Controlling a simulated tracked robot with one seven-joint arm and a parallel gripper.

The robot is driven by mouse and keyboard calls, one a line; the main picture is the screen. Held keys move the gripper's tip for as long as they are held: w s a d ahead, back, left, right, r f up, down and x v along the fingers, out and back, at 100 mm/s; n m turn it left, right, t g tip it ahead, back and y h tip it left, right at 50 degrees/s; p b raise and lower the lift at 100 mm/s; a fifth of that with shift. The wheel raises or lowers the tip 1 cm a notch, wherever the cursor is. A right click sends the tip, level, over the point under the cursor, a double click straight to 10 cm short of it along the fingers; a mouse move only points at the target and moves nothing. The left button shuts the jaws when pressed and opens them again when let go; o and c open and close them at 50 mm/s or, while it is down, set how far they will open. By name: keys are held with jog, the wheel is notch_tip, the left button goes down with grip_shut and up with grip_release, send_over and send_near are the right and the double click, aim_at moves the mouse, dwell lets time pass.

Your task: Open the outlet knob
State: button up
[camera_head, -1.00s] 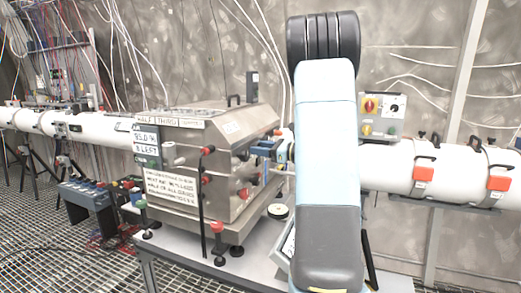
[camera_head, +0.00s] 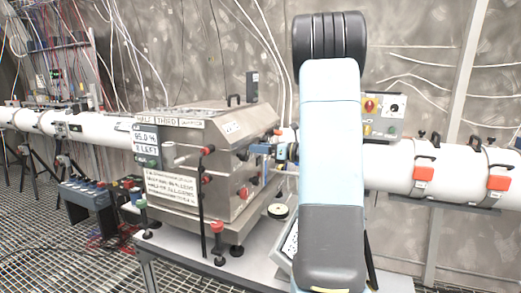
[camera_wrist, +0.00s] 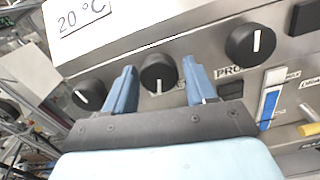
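In the wrist view, three black round knobs with white marker lines sit on a steel panel: a left knob (camera_wrist: 90,95), a middle knob (camera_wrist: 158,73) and a right knob (camera_wrist: 250,42). My gripper (camera_wrist: 160,65) is open. Its two blue fingers stand on either side of the middle knob, with small gaps visible. The middle knob's white line points nearly straight down in the picture. I cannot tell which knob is the outlet one; labels below are partly hidden by my gripper. In the head view my gripper (camera_head: 266,149) is at the right side of the steel box (camera_head: 188,160).
A "20 °C" sign (camera_wrist: 82,12) is above the knobs. A blue-and-white lever (camera_wrist: 270,100) and a yellow handle (camera_wrist: 309,129) are to the right. In the head view, a white pipe (camera_head: 400,178) runs behind my arm, and red-topped posts (camera_head: 217,228) stand in front of the box.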

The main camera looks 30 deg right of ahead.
jog(key=shift+o, duration=1)
jog(key=shift+s, duration=0.1)
jog(key=v, duration=1.3)
jog(key=shift+s+d, duration=0.2)
